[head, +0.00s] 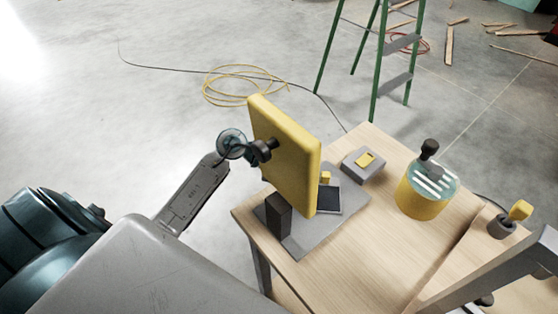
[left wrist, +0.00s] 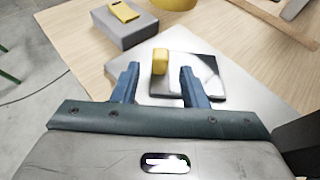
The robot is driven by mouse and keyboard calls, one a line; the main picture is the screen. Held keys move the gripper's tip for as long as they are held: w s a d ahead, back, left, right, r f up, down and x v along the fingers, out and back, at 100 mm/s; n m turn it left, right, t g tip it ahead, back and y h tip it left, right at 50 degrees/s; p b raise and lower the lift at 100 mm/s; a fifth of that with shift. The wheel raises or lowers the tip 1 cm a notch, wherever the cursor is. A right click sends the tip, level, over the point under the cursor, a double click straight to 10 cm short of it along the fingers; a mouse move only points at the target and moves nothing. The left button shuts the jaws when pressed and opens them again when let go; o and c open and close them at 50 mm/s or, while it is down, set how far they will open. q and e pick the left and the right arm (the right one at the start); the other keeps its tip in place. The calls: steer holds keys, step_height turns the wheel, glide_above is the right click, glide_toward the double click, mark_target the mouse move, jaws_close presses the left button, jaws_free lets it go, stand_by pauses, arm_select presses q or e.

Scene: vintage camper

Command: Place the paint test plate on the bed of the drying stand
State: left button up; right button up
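A dark square plate (head: 328,201) with a small yellow block (head: 325,177) at its edge lies on a flat grey base (head: 298,240) on the wooden table; I take it for the paint test plate. A dark upright post (head: 279,214) stands on the base; whether this is the drying stand I cannot tell. In the left wrist view, my left gripper (left wrist: 160,69) is open, its blue fingers on either side of the yellow block (left wrist: 160,58) with gaps showing. The glossy plate (left wrist: 208,72) lies behind the right finger. A yellow slab on my left arm hides this gripper in the head view.
A grey block with a yellow top piece (head: 361,164) and a yellow round container (head: 418,200) with a black knob stand on the table (head: 375,260). A dark round piece with a yellow tip (head: 502,226) is at right. A green ladder (head: 376,70) stands behind.

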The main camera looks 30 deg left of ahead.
arm_select(q)
steer(key=b+v, duration=0.1)
steer(key=v, duration=0.6)
steer(key=shift+a, duration=0.1)
steer(key=shift+b+v, duration=0.4)
steer(key=shift+v, duration=0.35)
arm_select(e)
steer(key=shift+w+f, duration=0.3)
steer(key=shift+f, duration=0.6)
arm_select(q)
steer(key=shift+r, duration=0.1)
